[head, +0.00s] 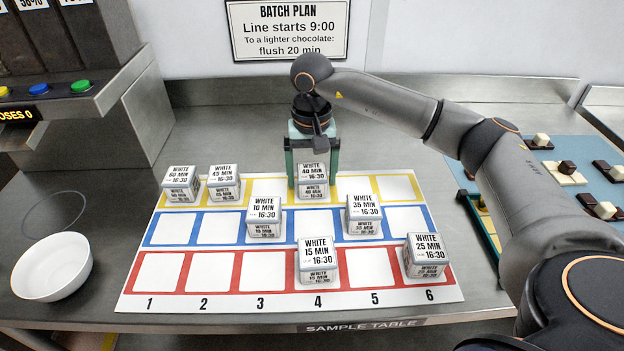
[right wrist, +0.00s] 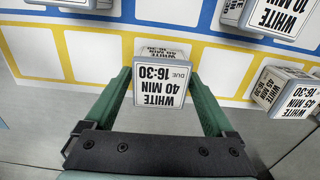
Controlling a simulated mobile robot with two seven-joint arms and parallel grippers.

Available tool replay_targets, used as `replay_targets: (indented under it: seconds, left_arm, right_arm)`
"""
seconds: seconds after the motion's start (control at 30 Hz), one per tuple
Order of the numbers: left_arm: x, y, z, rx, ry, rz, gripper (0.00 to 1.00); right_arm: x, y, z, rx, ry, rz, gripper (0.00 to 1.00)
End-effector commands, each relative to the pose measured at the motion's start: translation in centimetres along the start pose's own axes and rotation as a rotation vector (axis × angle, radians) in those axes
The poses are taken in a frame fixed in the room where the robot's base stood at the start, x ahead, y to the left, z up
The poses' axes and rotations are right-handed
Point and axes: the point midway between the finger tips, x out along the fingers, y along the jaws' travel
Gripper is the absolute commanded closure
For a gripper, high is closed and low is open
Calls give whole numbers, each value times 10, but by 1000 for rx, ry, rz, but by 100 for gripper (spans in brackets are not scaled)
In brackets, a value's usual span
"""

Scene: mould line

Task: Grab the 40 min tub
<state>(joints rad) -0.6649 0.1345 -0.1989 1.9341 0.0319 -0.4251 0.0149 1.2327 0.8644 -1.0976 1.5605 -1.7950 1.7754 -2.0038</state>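The 40 min tub (head: 312,174) is a small white block-shaped tub labelled "WHITE 40 MIN 16:30". It stands upright in the yellow row, column 4 of the sample mat, and shows upside down in the right wrist view (right wrist: 161,88). My right gripper (head: 313,186) points down over it, with one green finger on each side. In the right wrist view the fingers of this gripper (right wrist: 160,76) look open, with narrow gaps beside the tub. My left gripper is not in view.
The 10 min tub (head: 264,216) and 35 min tub (head: 364,214) stand in the blue row, nearer the front. The 45 min tub (head: 224,181) is left in the yellow row. A white bowl (head: 50,268) sits at left. Yellow cells beside the 40 min tub are empty.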

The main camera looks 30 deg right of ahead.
Motion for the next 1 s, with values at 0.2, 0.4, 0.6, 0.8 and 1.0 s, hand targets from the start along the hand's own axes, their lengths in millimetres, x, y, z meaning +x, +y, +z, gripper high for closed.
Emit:
replay_targets:
  seconds: [0.2,0.4,0.6,0.8,1.0]
  left_arm:
    - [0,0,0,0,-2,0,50]
    - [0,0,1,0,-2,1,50]
    - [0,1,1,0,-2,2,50]
    - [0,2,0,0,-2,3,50]
    - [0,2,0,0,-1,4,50]
  right_arm:
    - [0,0,0,0,0,0,37]
    - [0,0,0,0,0,0,60]
    - [0,0,0,0,0,0,82]
    - [-1,0,0,0,1,-1,90]
    - [-4,0,0,0,2,-2,90]
